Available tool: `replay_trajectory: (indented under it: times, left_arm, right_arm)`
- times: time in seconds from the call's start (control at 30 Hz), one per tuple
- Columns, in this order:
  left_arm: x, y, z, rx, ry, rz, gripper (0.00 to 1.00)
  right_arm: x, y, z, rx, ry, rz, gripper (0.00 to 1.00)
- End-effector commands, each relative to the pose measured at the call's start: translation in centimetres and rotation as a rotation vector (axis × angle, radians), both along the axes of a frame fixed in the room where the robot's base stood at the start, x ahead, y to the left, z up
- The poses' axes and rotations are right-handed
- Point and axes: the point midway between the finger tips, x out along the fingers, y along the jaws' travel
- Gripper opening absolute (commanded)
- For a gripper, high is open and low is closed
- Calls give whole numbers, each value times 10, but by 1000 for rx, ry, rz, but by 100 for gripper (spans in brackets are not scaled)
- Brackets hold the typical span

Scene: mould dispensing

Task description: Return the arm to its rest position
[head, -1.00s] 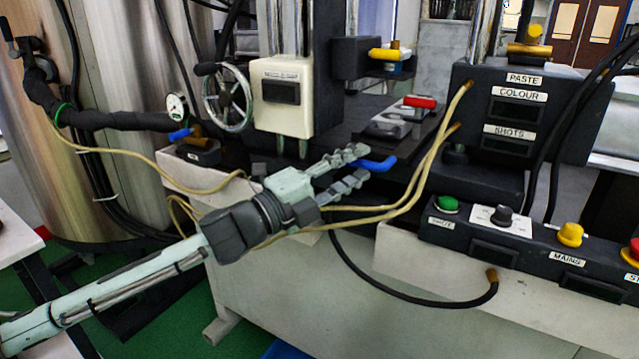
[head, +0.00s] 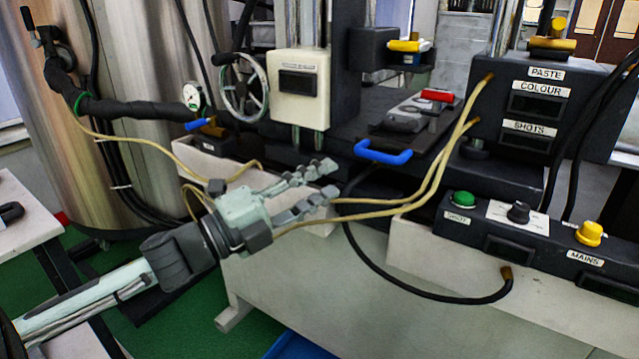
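My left arm comes in from the lower left. Its gripper (head: 331,179) is open and empty, with the two grey ribbed fingers apart. It hangs in front of the machine bench, left of and a little below the blue handle (head: 383,153), with a gap between them. The blue handle sticks out at the front of the dark machine bed and touches neither finger. My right gripper is not in view.
Yellow hoses (head: 425,190) run close behind and right of the gripper. A black hose (head: 400,282) loops below. A control box with green button (head: 464,199) and yellow button (head: 590,233) stands at right. A handwheel (head: 244,88) and steel tank (head: 135,130) are behind. Green floor (head: 190,325) is open at lower left.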

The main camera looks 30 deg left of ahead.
Motion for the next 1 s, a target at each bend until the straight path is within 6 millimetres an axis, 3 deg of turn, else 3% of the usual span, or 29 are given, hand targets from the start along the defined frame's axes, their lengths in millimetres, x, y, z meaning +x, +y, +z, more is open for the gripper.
replay_trajectory:
  times: [0.4, 0.47, 0.57, 0.67, 0.8, 0.9, 1.0]
  left_arm:
    - [1, 1, -1, -4, 3, 4, 34]
    - [3, 7, -7, -22, 20, 23, 34]
    - [13, 30, -32, -94, 92, 108, 34]
    - [22, 66, -83, -225, 221, 251, 34]
    - [17, 110, -181, -443, 449, 481, 34]
    - [-1, 124, -255, -590, 611, 633, 34]
    - [-28, 122, -327, -726, 777, 778, 34]
  right_arm:
    - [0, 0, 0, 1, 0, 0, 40]
    - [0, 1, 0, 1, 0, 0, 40]
    - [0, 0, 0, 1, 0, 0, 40]
    - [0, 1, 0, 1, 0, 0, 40]
    - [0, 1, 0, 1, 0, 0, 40]
    - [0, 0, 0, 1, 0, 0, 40]
    - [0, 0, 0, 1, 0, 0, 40]
